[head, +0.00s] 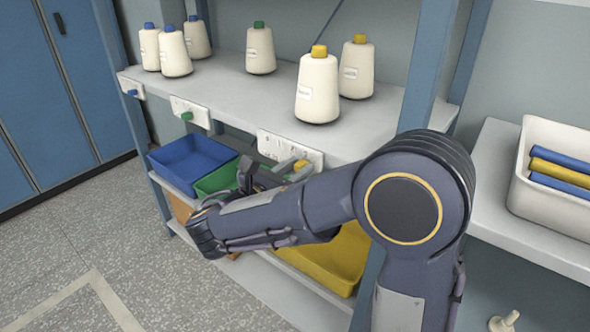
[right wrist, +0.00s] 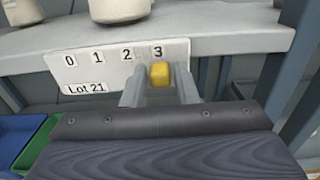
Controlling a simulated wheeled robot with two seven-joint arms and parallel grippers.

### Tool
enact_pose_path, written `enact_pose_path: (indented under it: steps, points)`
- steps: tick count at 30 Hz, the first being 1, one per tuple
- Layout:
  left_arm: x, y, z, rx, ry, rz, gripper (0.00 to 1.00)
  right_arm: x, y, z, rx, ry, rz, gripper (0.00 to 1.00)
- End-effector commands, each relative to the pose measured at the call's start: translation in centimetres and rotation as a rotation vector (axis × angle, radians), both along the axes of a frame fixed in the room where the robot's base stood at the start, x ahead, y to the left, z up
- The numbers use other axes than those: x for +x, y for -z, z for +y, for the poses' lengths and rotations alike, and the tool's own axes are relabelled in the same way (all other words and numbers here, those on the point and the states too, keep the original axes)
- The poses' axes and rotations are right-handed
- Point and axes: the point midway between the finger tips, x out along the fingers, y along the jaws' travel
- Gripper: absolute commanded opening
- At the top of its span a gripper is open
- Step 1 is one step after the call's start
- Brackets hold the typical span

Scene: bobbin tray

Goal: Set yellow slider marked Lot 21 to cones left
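The yellow slider (right wrist: 160,74) sits under the 3 on a white plate (right wrist: 100,69) marked 0 to 3 and "Lot 21" in the right wrist view. In the head view the slider (head: 301,165) shows at the right end of its plate (head: 275,147). My right gripper (right wrist: 160,84) has one finger on each side of the slider, with small gaps showing. Two yellow-topped cones, a front one (head: 317,90) and a back one (head: 356,70), stand on the shelf above. My left gripper is not in view.
Plates with a green slider (head: 187,115) and a blue slider (head: 132,92) are further left on the shelf edge (head: 228,105). Blue (head: 190,165), green (head: 213,181) and yellow (head: 345,262) bins lie below. Green- and blue-topped cones stand at left.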

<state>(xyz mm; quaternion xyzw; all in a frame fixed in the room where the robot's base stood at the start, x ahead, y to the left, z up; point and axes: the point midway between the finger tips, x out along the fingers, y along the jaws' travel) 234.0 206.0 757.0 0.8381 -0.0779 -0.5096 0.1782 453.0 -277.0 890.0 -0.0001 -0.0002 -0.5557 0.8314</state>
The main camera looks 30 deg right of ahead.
Motion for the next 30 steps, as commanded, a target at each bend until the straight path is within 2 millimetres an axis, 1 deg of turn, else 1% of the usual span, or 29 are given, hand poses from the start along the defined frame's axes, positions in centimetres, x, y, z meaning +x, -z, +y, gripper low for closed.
enact_pose_path:
  steps: [1, 4, 6, 13, 18, 21, 24, 30]
  points:
    - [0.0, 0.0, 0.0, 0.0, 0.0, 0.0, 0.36, 0.0, 0.0, 0.0, 0.0, 0.0, 0.0, 0.2]
    - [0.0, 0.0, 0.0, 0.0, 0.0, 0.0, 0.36, 0.0, 0.0, 0.0, 0.0, 0.0, 0.0, 0.06]
    - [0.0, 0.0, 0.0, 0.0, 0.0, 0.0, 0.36, 0.0, 0.0, 0.0, 0.0, 0.0, 0.0, 0.0]
    - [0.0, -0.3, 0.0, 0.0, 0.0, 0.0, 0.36, 0.2, -0.1, 0.1, 0.0, 0.0, 0.001, 0.0]
    - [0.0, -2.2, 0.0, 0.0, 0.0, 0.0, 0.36, 2.1, -0.5, 0.9, -0.002, 0.001, 0.006, 0.0]
    - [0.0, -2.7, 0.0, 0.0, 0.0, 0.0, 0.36, 3.0, -0.3, 1.3, -0.001, 0.001, 0.003, 0.0]
    - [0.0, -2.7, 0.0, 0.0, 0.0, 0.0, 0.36, 3.3, 0.0, 1.4, 0.0, 0.0, 0.001, 0.0]
    - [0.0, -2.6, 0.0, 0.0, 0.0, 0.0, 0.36, 3.2, 0.0, 1.4, 0.001, 0.0, 0.0, 0.0]
